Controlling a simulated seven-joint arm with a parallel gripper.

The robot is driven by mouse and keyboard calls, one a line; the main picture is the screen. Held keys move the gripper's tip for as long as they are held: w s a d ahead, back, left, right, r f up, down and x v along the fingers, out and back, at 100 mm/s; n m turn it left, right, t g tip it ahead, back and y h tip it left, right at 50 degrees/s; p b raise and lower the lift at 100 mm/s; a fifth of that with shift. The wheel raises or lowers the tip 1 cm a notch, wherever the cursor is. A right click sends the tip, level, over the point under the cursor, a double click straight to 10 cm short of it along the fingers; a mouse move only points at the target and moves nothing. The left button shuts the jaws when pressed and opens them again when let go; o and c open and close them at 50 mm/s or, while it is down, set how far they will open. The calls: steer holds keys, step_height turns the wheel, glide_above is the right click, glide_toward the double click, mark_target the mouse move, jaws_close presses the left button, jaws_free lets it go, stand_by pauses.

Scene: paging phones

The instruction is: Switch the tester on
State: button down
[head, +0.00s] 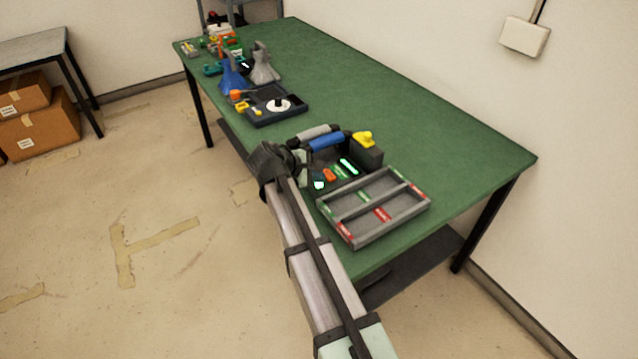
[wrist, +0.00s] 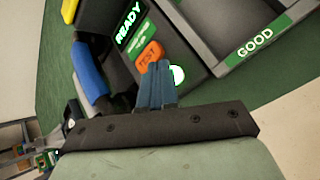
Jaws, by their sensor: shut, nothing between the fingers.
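The tester is a dark box (head: 367,152) on the green table, beside the divided tray. In the wrist view its display (wrist: 129,22) is lit green and reads READY. An orange TEST button (wrist: 149,57) and a glowing white-green round spot (wrist: 178,75) show on its face. My gripper (wrist: 158,84) is shut and empty, with its blue-grey fingertips just at the lower edge of the round spot, partly covering it. I cannot tell whether they touch it. In the head view the spot (head: 319,184) glows too, and my wrist hides the fingers.
A blue handset (head: 326,142) and a grey one (head: 314,132) lie behind the tester, with a yellow piece (head: 363,138) on top of it. The grey tray (head: 345,232) has GOOD and red labels. Blue and grey stands (head: 232,76) stand farther left. The table's right side is clear.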

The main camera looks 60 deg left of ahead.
mark_target(317, 186)
steer(key=shift+r, duration=3)
